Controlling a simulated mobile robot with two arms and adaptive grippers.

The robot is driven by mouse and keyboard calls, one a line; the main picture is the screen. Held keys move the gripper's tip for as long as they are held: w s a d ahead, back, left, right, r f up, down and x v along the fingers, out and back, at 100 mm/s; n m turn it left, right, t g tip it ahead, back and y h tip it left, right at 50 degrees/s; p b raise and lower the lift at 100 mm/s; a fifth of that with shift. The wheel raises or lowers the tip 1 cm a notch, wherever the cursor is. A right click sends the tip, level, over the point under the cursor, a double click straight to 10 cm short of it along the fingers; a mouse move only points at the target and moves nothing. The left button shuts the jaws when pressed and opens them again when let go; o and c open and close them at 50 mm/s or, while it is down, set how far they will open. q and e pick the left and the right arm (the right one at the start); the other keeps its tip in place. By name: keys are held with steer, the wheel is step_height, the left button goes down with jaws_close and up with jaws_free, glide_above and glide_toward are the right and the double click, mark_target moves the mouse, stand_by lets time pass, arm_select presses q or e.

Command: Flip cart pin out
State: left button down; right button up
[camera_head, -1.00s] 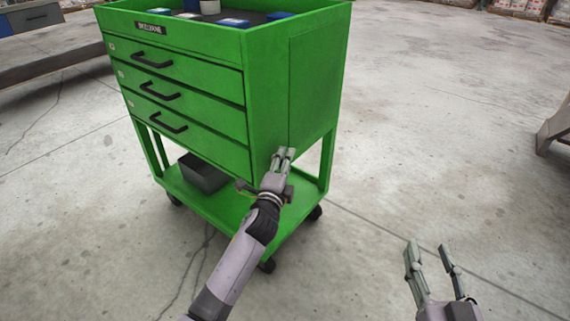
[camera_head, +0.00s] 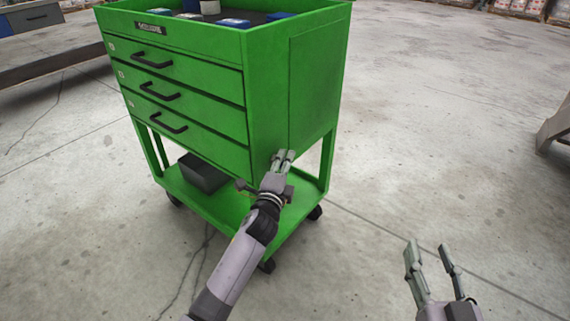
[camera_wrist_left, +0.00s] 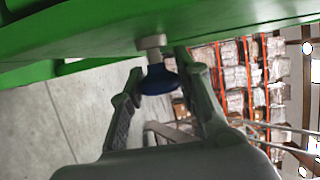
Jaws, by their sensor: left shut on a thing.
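The green cart (camera_head: 265,100) stands in the middle of the head view, with three drawers and a lower shelf. The head view hides the pin behind the gripper. My right gripper (camera_head: 430,250) is open and empty over the floor.
A dark bin (camera_head: 203,175) sits on the cart's lower shelf (camera_head: 225,205). Small items lie in the cart's top tray. The cart stands on black casters. A bench (camera_head: 60,55) is at the far left.

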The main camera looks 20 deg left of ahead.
arm_select(q)
steer(key=d, duration=0.1)
steer(key=s+d, duration=0.1)
steer(key=shift+d+f, duration=0.15)
steer(key=shift+d, duration=0.15)
steer(key=c, duration=1.7)
jaws_free()
steer(key=o, duration=0.5)
steer(key=s, duration=1.2)
steer(key=shift+d, duration=0.3)
